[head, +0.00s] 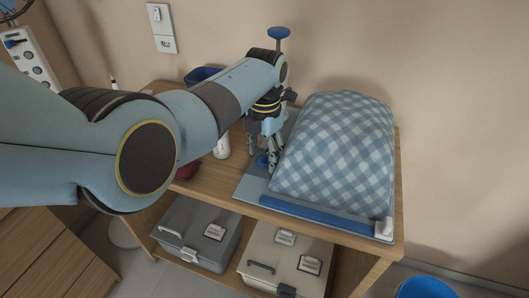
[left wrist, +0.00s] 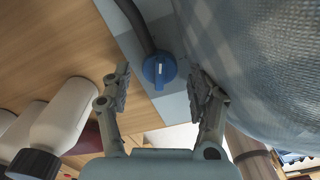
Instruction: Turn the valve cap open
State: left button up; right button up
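The blue valve cap (left wrist: 159,70) has a pale mark on its face and sits on a light grey-blue flat part of the bag, with a dark hose or strap running up to it. In the head view the cap (head: 262,160) shows partly behind my fingers. The bag (head: 335,155) is puffed up, with blue-and-white checks inside. My left gripper (head: 266,155) points down at the bag's left edge. In the left wrist view its fingers (left wrist: 159,85) are spread on either side of the cap, with gaps on both sides. My right gripper is out of view.
The bag lies on a wooden shelf unit (head: 225,187). White bottles (left wrist: 62,115) stand left of my fingers. A blue container (head: 203,74) and a blue knob-topped object (head: 278,33) are behind my arm. Grey (head: 198,232) and cream (head: 285,262) boxes sit below.

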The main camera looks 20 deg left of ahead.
aim_at(265, 155)
pick_arm(q)
jog(key=c, duration=1.1)
jog(key=shift+m+p, duration=0.4)
jog(key=shift+m, duration=0.3)
jog(key=shift+c, duration=0.2)
jog(key=o, duration=1.2)
notch_tip(265, 155, up, 12)
